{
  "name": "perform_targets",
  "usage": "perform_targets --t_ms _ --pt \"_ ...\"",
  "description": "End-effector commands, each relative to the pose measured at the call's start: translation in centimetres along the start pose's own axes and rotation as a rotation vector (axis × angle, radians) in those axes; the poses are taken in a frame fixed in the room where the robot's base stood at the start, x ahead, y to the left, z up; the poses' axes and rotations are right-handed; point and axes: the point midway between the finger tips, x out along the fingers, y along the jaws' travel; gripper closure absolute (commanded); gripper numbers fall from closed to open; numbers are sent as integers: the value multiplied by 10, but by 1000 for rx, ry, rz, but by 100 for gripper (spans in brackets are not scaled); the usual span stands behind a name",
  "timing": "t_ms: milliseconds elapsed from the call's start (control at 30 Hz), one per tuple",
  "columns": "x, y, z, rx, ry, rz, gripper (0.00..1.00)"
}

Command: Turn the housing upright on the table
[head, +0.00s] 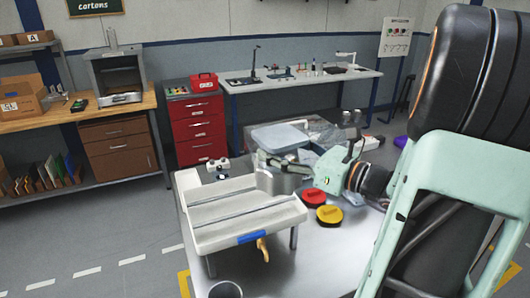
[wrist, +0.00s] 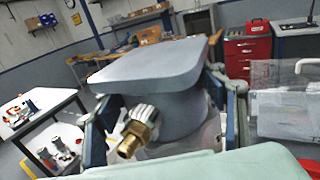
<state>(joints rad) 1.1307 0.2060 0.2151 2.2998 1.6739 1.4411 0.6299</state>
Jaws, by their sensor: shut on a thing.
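The housing (wrist: 180,108) is a grey cast body with a broad flat plate on top and a brass fitting (wrist: 133,138) on its side. In the wrist view it stands between the two fingers of my gripper (wrist: 165,118), which is shut on it. In the head view the housing's blue-grey plate (head: 278,137) faces up, roughly level, beyond the white tray. My gripper (head: 284,163) reaches it from the right. The lower part of the housing is hidden by the gripper and tray, so I cannot tell whether it touches the table (head: 320,255).
A white sloped tray on legs (head: 245,208) with a blue label stands at the table's front left. A red disc (head: 313,196) and a yellow disc (head: 329,214) lie right of it. A dark cup (head: 225,290) is at the front. Clear wrapping (head: 325,130) lies behind the housing.

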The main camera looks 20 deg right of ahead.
Motion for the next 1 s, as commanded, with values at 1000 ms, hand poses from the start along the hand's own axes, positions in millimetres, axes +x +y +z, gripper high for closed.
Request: perform_targets --t_ms 1000 --pt "-41 8 68 -2 -4 2 93"
